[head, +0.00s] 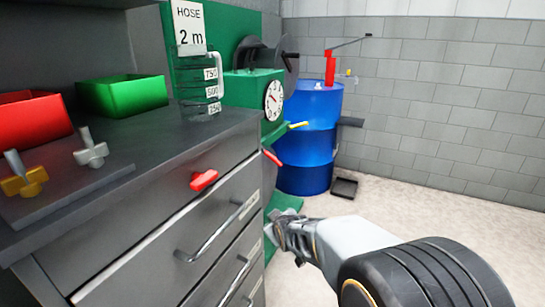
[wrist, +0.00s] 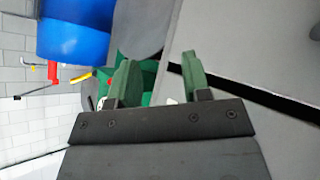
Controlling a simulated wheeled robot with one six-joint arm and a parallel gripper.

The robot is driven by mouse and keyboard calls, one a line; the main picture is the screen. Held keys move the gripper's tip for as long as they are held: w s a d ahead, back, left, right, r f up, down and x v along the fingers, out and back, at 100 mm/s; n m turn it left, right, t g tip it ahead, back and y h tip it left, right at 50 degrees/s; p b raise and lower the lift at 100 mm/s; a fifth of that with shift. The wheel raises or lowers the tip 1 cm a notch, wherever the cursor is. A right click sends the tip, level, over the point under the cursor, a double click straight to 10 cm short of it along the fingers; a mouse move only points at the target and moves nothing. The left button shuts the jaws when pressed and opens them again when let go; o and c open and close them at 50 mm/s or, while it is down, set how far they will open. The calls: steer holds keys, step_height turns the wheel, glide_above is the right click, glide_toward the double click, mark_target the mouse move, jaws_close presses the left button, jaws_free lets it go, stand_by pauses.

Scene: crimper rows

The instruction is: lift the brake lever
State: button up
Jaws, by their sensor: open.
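A green machine (head: 245,88) with a round dial (head: 273,101) stands behind the cabinet in the head view. Two levers stick out of it: one with a yellow grip (head: 298,125) and, lower, one with a red grip (head: 271,158). Neither is labelled, so I cannot tell which is the brake lever. My gripper (head: 283,232) is low beside the drawers, below and apart from both levers. In the wrist view my gripper (wrist: 156,62) has its two green fingers spread, with nothing visibly held. Green machine parts show behind the left finger, partly hidden.
A grey drawer cabinet (head: 170,215) with bar handles and a red handle (head: 204,180) stands close on the left. A blue drum (head: 308,130) with a red pump (head: 330,68) stands behind, near a black tray (head: 344,187). Floor on the right is clear.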

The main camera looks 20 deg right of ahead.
mark_target(277, 163)
steer(key=w+d+r+n+t, duration=0.2)
steer(key=w+t, duration=0.1)
steer(key=w, duration=0.4)
steer(key=w+d+r+n+t, duration=0.2)
steer(key=w+d+r+t, duration=0.1)
steer(key=w, duration=0.4)
steer(key=w+d+r+n+t+h+p, duration=0.1)
steer(key=w+d+r+n+t, duration=0.1)
steer(key=w, duration=0.6)
steer(key=shift+d+r+t, duration=0.6)
steer(key=shift+r+t, duration=0.1)
steer(key=shift+t, duration=0.1)
jaws_close()
